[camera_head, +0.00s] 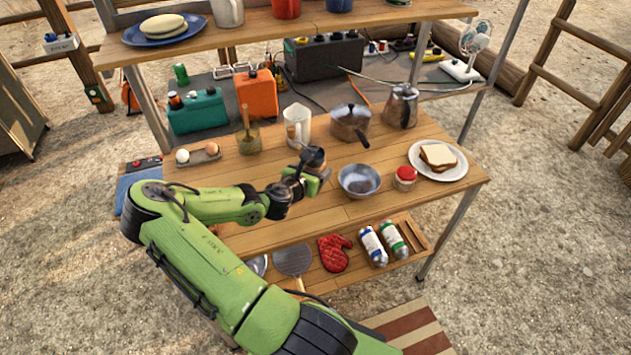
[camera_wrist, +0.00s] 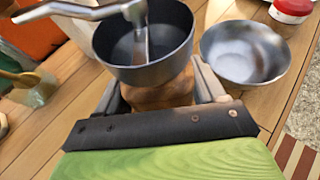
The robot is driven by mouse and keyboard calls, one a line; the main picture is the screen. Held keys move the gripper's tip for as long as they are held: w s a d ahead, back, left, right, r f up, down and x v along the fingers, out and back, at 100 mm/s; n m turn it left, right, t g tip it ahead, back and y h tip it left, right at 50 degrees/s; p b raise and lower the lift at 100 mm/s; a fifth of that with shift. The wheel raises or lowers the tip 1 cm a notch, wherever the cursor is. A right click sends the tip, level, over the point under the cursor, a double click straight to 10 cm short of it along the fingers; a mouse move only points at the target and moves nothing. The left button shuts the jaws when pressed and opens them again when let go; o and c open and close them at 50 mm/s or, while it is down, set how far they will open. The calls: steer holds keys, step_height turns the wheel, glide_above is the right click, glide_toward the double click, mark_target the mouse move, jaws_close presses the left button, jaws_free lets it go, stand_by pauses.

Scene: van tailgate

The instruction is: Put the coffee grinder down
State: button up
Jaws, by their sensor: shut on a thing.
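The coffee grinder (camera_head: 313,157) has a dark metal bowl on a wooden body, with a metal crank across the top. In the wrist view the grinder (camera_wrist: 150,73) stands between my gripper's fingers, roughly upright. My gripper (camera_head: 308,176) is shut on its wooden body; the gripper (camera_wrist: 163,92) also shows at the lower middle of the wrist view. The grinder is over the wooden worktop (camera_head: 300,218), just left of a metal bowl (camera_head: 359,180). Its underside is hidden, so I cannot tell whether it touches the worktop.
Behind stand a white pitcher (camera_head: 298,127), a lidded saucepan (camera_head: 350,123) and a metal pot (camera_head: 401,106). A red-lidded jar (camera_head: 404,178) and a sandwich plate (camera_head: 450,172) are to the right. An egg tray (camera_head: 198,155) is at the left. The front worktop strip looks clear.

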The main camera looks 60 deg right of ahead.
step_height(320, 180, down, 5)
steer(key=shift+r+b, duration=0.15)
steer(key=shift+b, duration=0.8)
steer(key=shift+r, duration=0.15)
steer(key=o, duration=1.4)
